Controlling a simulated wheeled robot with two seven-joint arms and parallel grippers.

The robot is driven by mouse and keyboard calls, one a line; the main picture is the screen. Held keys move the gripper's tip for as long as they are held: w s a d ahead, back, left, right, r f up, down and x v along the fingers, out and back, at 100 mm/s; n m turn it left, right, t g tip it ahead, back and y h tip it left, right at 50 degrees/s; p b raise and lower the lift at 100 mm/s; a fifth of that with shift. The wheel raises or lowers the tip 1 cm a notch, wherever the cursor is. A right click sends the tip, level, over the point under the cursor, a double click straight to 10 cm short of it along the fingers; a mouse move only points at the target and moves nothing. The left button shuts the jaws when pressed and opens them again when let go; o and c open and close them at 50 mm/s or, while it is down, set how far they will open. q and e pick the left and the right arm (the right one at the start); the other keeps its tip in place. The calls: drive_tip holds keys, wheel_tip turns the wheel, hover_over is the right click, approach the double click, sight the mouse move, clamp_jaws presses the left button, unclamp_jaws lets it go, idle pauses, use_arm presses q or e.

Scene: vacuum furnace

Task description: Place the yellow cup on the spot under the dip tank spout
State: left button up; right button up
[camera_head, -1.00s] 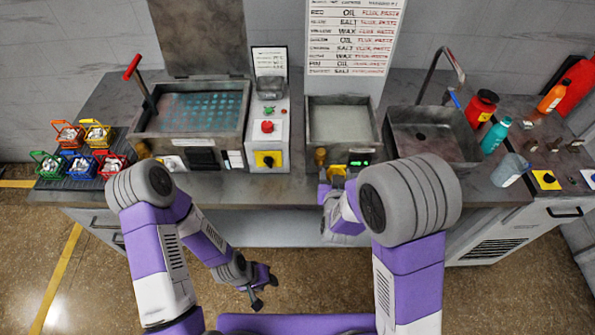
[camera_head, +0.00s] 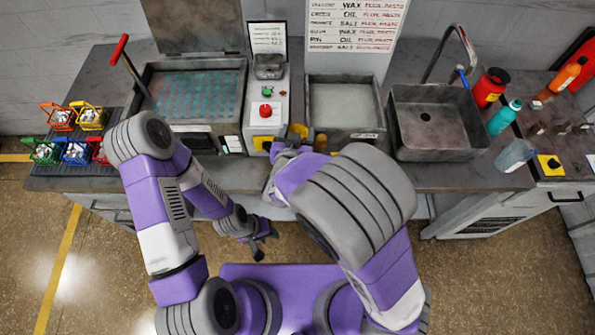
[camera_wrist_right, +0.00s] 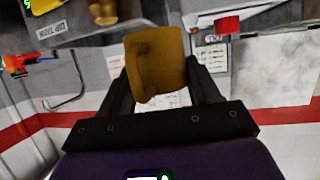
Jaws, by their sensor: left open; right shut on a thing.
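The yellow cup (camera_wrist_right: 158,65) is held between the two fingers of my right gripper (camera_wrist_right: 160,82) in the right wrist view. In the head view a small part of the cup (camera_head: 298,130) shows at the tip of my right gripper (camera_head: 292,138), at the counter's front. The dip tank (camera_head: 343,106) is the grey basin behind. Its brass spout (camera_head: 320,142) is just right of the cup; it also shows in the wrist view (camera_wrist_right: 103,12). The spot under the spout is hidden by my right arm. My left gripper (camera_head: 262,243) is open and empty, low in front of the counter.
A control box with a red button (camera_head: 265,110) stands left of the dip tank, beside a bath with a blue-green grid (camera_head: 200,95). A sink (camera_head: 433,122) is to the right, with bottles and a clear beaker (camera_head: 514,155) beyond. Small coloured baskets (camera_head: 75,152) sit far left.

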wheel_tip(320, 180, down, 13)
drive_tip(key=b, duration=0.3)
drive_tip(key=shift+b, duration=0.3)
drive_tip(key=shift+f+b, duration=0.4)
drive_tip(key=shift+f, duration=1.95)
drive_tip(key=shift+f, duration=0.1)
drive_tip(key=o, duration=1.1)
drive_tip(key=shift+c, duration=0.2)
